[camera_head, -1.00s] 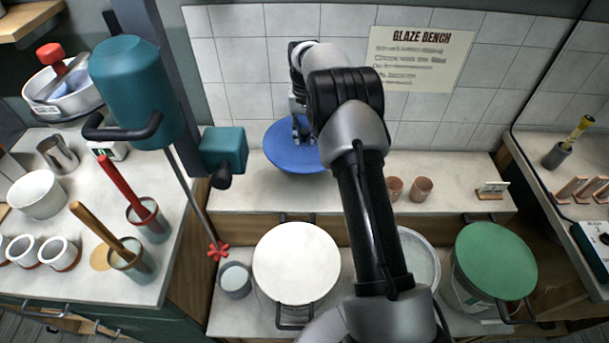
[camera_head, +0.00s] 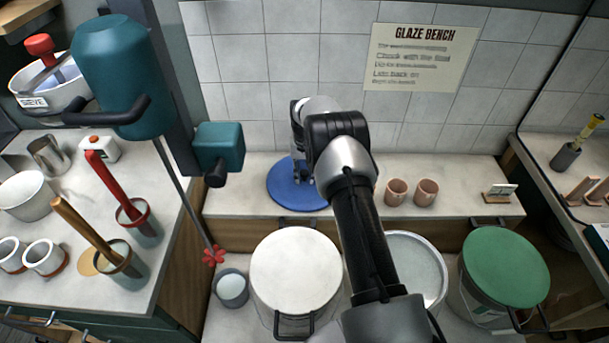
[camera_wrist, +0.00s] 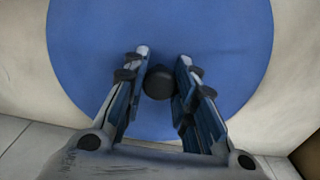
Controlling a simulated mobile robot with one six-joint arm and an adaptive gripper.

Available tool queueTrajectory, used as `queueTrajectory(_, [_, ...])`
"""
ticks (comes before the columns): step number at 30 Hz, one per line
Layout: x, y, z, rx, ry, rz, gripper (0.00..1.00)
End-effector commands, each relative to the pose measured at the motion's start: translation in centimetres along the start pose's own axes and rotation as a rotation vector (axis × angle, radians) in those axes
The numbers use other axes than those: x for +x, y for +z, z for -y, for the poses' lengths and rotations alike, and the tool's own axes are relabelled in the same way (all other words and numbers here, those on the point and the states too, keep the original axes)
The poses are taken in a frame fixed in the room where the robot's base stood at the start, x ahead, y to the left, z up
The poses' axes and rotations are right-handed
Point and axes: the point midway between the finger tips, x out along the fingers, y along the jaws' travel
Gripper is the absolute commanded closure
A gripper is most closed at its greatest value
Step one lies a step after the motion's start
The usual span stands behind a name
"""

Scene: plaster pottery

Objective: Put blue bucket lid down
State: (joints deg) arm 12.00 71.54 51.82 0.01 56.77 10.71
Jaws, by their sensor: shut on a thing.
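The blue bucket lid (camera_head: 287,190) is a flat round disc at the pale back ledge, below the tiled wall. It fills much of the wrist view (camera_wrist: 230,45), with a dark round knob (camera_wrist: 160,83) at its middle. My gripper (camera_wrist: 163,65) is shut on the knob, one finger on each side. In the head view my gripper (camera_head: 303,178) is partly hidden by my arm. The lid looks level and on or very close to the ledge; I cannot tell if it touches.
An open bucket (camera_head: 412,262) stands behind my forearm, between a white-lidded bucket (camera_head: 295,270) and a green-lidded bucket (camera_head: 505,267). Two clay cups (camera_head: 397,192) and a small card stand (camera_head: 499,194) sit on the ledge (camera_head: 455,203) to the right. A teal mixer (camera_head: 125,75) hangs at left.

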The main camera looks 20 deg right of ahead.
Motion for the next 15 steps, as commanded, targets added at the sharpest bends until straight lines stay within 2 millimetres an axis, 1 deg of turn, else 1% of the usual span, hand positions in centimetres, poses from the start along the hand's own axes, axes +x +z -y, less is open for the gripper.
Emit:
queueTrajectory(6, [-0.15,-0.12,0.02,0.000,-0.001,-0.003,1.00])
queueTrajectory(10, [0.26,-0.11,0.02,0.000,-0.001,-0.003,1.00])
queueTrajectory(11, [0.32,-0.08,0.01,0.000,0.000,-0.002,0.74])
queueTrajectory(15, [0.21,-0.07,0.01,0.000,0.000,-0.002,0.65])
